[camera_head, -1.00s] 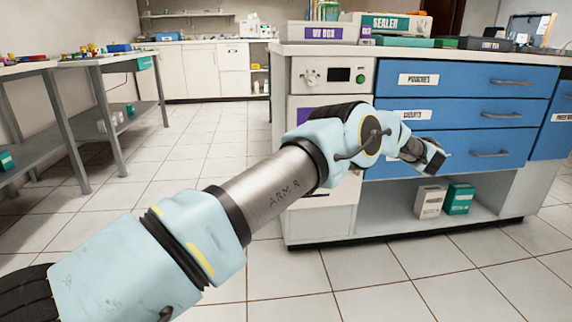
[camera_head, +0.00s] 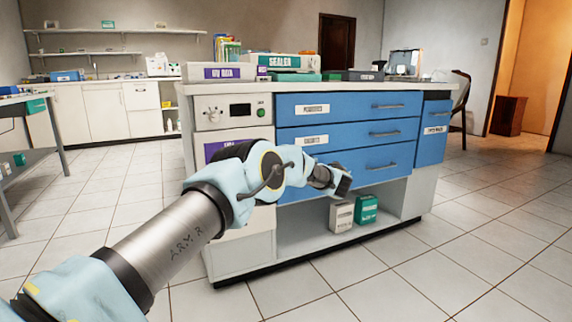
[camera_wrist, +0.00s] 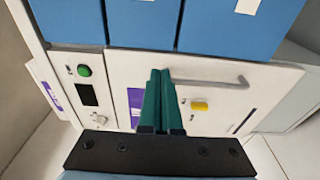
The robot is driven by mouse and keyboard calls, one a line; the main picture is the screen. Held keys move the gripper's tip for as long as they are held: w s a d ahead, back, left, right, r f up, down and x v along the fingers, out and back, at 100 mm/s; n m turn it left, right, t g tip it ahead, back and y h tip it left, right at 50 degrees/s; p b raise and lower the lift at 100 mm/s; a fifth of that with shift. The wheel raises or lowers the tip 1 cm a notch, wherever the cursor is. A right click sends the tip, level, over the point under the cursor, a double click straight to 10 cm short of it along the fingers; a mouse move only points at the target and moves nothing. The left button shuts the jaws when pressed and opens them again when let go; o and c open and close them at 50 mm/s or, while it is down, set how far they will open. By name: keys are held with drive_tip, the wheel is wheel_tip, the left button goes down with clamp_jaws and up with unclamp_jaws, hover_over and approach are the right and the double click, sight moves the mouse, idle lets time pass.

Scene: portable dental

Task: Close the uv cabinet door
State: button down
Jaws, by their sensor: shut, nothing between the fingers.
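The UV cabinet (camera_head: 232,113) is built into the left end of the counter, with a knob, a dark display and a green button on its top panel. Its white door (camera_head: 215,150), with a purple label, is partly hidden behind my arm. The door also shows in the wrist view (camera_wrist: 225,103), with a grey bar handle (camera_wrist: 212,82) and a yellow piece (camera_wrist: 199,106). I see no clear gap at its edge but cannot tell if it is fully closed. My gripper (camera_wrist: 160,72) is shut and empty, its green fingers in front of the door. In the head view my gripper (camera_head: 341,184) overlaps the lowest blue drawer.
Blue drawers (camera_head: 345,107) with bar handles fill the counter front right of the cabinet. An open shelf below holds a white box (camera_head: 341,215) and a green box (camera_head: 366,209). A grey table (camera_head: 25,98) stands at the left. The tiled floor in front of the counter is clear.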

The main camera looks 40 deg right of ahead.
drive_tip(key=s+d+p, duration=0.1)
drive_tip(key=s+d, duration=0.3)
drive_tip(key=s, duration=0.3)
drive_tip(key=shift+s+d, duration=0.25)
drive_tip(key=shift+s, duration=0.05)
